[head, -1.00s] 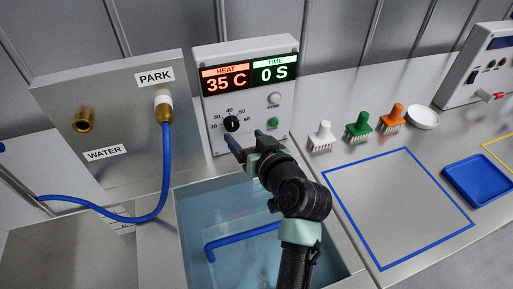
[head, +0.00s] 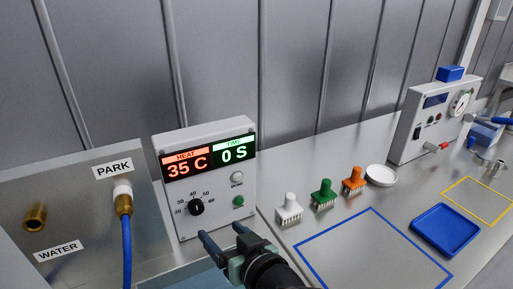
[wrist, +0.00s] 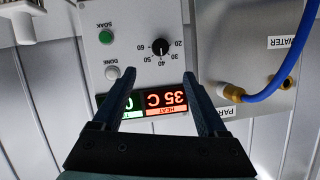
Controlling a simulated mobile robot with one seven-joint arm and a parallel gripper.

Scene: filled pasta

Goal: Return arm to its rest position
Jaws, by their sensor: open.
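My gripper (head: 224,240) is open and empty, in front of the lower part of the control box (head: 205,212) in the head view. In the wrist view my gripper's two fingers (wrist: 165,95) stand apart, with the box's dial (wrist: 160,47) and displays behind them and nothing between them. The box reads HEAT 35 C and TIME 0 S. Its dial also shows in the head view (head: 196,207). I cannot tell the gap between the fingertips and the box.
A steel panel (head: 75,205) with a blue hose (head: 127,250) stands at left. White (head: 289,209), green (head: 323,194) and orange (head: 353,180) brushes stand right of the box. A blue-outlined area (head: 365,255) and blue tray (head: 445,229) lie farther right. Clear bench lies inside the outline.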

